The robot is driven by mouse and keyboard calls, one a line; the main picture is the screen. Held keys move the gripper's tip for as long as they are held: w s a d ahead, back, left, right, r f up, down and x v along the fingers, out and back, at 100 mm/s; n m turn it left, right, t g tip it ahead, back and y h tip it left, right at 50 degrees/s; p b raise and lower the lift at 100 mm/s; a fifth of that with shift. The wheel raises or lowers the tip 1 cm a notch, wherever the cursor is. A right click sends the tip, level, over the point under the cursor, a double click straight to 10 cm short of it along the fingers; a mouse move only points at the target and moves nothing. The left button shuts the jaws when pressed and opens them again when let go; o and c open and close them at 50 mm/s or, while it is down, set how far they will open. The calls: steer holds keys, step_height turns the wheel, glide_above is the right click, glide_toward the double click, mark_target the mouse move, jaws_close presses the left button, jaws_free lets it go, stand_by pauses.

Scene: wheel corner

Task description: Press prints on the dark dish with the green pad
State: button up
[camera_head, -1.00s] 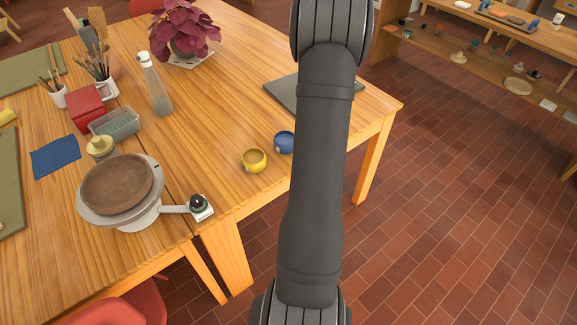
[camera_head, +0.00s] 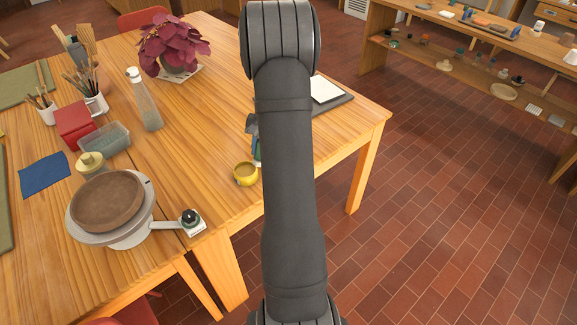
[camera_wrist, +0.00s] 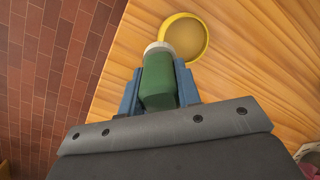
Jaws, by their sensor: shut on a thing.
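My gripper (camera_wrist: 160,92) is shut on a green pad (camera_wrist: 158,82), a block with a pale, rounded far end. In the wrist view that end overlaps the edge of a yellow round pot (camera_wrist: 185,38); I cannot tell whether they touch. In the head view, my gripper shows only partly beside my arm, with a bit of the green pad (camera_head: 257,151) above the yellow pot (camera_head: 246,173). The dark dish (camera_head: 107,202), brown, round and shallow, sits on a pale turntable (camera_head: 126,239) at the table's front left, well apart from my gripper.
A side arm of the turntable ends in a white block with a dark knob (camera_head: 191,221). The wood between dish and yellow pot is mostly clear.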

steer(key=a+r, duration=0.3)
steer(key=a, duration=0.2)
steer(key=shift+g+y, duration=0.3)
steer(key=shift+g, duration=0.1)
steer(key=shift+w+d+f, duration=0.1)
steer(key=shift+f, duration=1.35)
steer(key=shift+d+f, duration=0.1)
steer(key=shift+f, duration=1.35)
steer(key=shift+f, duration=0.8)
step_height(320, 180, up, 7)
stand_by(0.7)
